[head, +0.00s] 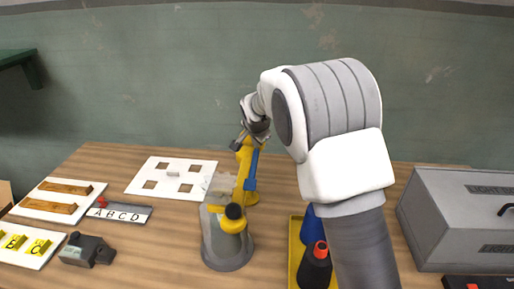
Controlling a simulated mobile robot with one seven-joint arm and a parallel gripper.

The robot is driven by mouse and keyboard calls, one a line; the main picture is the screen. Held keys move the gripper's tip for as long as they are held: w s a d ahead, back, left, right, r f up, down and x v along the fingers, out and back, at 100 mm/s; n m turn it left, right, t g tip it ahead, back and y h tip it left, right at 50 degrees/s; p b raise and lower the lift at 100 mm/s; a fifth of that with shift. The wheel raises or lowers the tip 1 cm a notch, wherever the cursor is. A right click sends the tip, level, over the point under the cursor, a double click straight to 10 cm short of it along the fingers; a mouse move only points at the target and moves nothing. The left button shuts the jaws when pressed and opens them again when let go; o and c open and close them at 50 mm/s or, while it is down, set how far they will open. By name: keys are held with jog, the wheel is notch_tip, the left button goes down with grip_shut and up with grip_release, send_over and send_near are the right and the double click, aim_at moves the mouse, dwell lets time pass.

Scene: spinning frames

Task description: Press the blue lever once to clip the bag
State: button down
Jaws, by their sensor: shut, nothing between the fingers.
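The blue lever (252,170) stands steeply on the right side of a yellow clip stand (245,153) near the middle of the table. A translucent bag (220,184) shows at the stand's left, above a rounded grey base (228,255). A dark round knob (234,211) sits on the yellow part in front. My gripper (240,142) is shut and empty, at the top of the yellow stand, just above and left of the lever. I cannot tell whether it touches the stand. My arm hides part of the area to the right.
A yellow tray (294,262) holds a blue item (311,226) and a dark bottle with a red top (318,262). A grey metal box (465,220) stands at right. A white board with square holes (172,177), a letter strip (119,212) and a dark device (86,250) lie left.

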jog(key=shift+s+a+f, duration=0.15)
jog(key=shift+s, duration=0.15)
jog(key=shift+w+r+p, duration=0.25)
jog(key=shift+r+p, duration=0.6)
jog(key=shift+r, duration=0.6)
jog(key=shift+w+r+p, duration=0.2)
jog(key=shift+r+p, duration=0.6)
jog(key=shift+r, duration=0.65)
jog(key=shift+d, duration=0.2)
jog(key=shift+w, duration=0.1)
